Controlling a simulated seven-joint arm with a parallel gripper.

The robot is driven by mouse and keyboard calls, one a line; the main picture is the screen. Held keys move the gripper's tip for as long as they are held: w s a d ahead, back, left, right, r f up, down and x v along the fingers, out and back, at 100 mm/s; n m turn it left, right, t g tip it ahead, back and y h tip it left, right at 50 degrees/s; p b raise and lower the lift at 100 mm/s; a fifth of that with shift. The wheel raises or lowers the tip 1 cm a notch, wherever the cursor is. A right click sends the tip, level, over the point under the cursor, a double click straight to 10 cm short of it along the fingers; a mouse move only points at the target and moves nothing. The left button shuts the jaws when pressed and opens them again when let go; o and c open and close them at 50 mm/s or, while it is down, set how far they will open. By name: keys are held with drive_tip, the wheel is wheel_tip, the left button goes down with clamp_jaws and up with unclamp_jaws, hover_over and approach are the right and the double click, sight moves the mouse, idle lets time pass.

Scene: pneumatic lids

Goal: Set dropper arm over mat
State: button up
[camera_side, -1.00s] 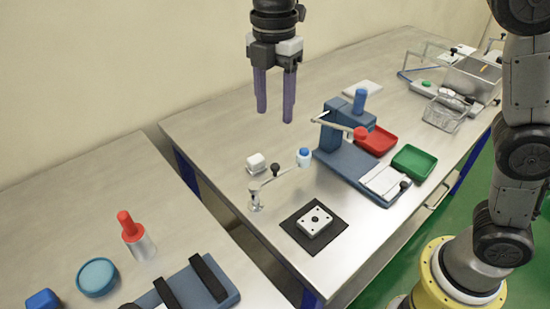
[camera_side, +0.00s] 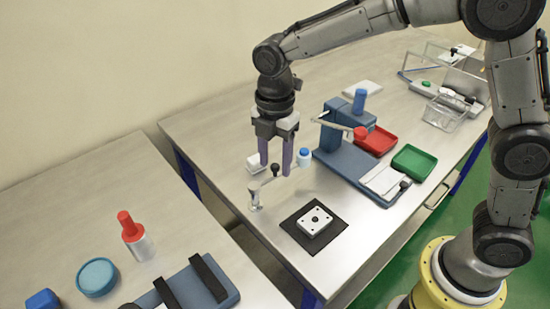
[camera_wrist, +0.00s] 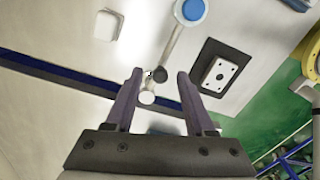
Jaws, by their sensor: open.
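The dropper arm (camera_side: 291,168) is a thin grey bar on a pale pivot post (camera_side: 255,197). A blue-capped white dropper (camera_side: 304,157) is at its far end, and a black knob (camera_side: 275,170) stands along it. The dropper is behind the black mat (camera_side: 325,243), not over it. A white plate with a dark centre hole (camera_side: 314,220) lies on the mat. My gripper (camera_side: 276,171) is open, with its purple fingers lowered either side of the knob. In the wrist view, the knob (camera_wrist: 158,74) shows between the fingertips (camera_wrist: 160,75); contact cannot be told.
A blue stand (camera_side: 345,165) with red (camera_side: 376,141) and green (camera_side: 413,161) trays is to the right. A gap separates this table from the left one. The table around the mat is clear.

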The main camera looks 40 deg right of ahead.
clamp_jaws()
idle(1.4)
